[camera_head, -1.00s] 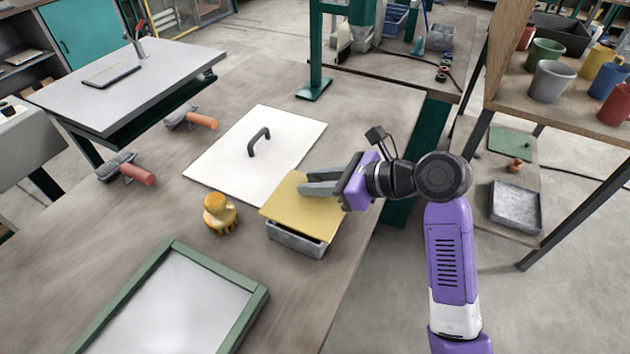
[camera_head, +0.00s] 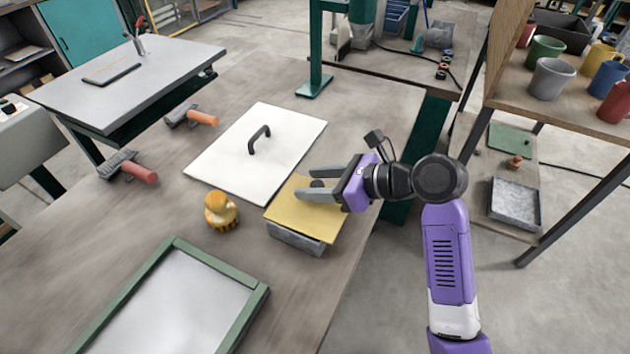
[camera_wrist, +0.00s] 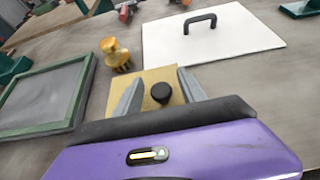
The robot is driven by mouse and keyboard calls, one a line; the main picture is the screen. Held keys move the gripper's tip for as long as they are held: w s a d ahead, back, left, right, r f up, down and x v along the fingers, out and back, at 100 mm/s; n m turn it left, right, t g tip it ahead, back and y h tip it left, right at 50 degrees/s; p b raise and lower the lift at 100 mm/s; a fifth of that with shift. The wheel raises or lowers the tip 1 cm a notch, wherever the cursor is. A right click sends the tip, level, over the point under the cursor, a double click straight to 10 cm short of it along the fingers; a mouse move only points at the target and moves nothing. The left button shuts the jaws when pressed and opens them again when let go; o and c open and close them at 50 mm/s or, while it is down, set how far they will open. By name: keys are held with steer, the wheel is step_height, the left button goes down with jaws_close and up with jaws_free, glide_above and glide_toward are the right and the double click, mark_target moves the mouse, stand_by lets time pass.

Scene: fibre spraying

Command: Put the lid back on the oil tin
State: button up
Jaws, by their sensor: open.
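The lid (camera_head: 300,219) is a flat yellow plate with a round black knob (camera_wrist: 161,93). It lies over the oil tin (camera_head: 296,240), a grey metal box on the table, and hides its opening. The lid sits a little askew, with the tin's near side showing below it. I cannot tell whether it is fully seated. My gripper (camera_head: 304,184) is open above the lid, reaching in from the right. In the wrist view my gripper (camera_wrist: 158,80) has one finger on each side of the knob, with gaps visible.
A white board (camera_head: 236,165) with a black handle lies just behind the tin. A yellow-orange knobbed object (camera_head: 221,212) stands to its left. A green-framed screen (camera_head: 258,304) lies at the front left. Two orange-handled tools (camera_head: 140,173) lie further left.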

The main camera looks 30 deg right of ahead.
steer(key=shift+r, duration=0.15)
steer(key=shift+r+b, duration=0.25)
steer(key=shift+b, duration=0.25)
steer(key=p+v, duration=0.1)
steer(key=v, duration=1.1)
steer(key=shift+r, duration=0.1)
